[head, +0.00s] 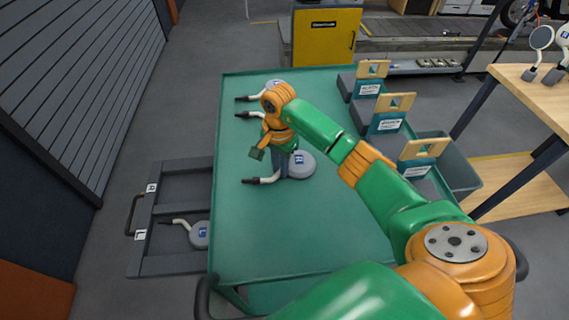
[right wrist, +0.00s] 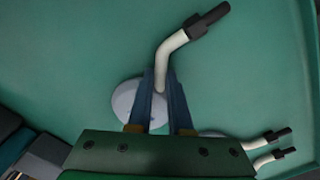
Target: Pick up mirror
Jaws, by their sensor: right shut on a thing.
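A mirror (head: 302,166) with a round grey disc, a blue label, a bent pale stem and a black end lies on the green table. It also shows in the right wrist view, with its disc (right wrist: 126,108) left of the fingers and its stem rising to the upper right. My right gripper (head: 279,166) is over it from above. Its blue fingers (right wrist: 162,85) are shut on the stem close to the disc, which they partly hide. The mirror looks to be at the table surface; any gap beneath cannot be told. My left gripper is not in view.
Two more mirrors lie at the table's (head: 250,230) far left, partly behind my arm. Another mirror (head: 199,234) lies in a dark tray (head: 172,267) at left. Labelled holders (head: 387,116) line the table's right side, beside a grey bin (head: 459,170). The table's front is clear.

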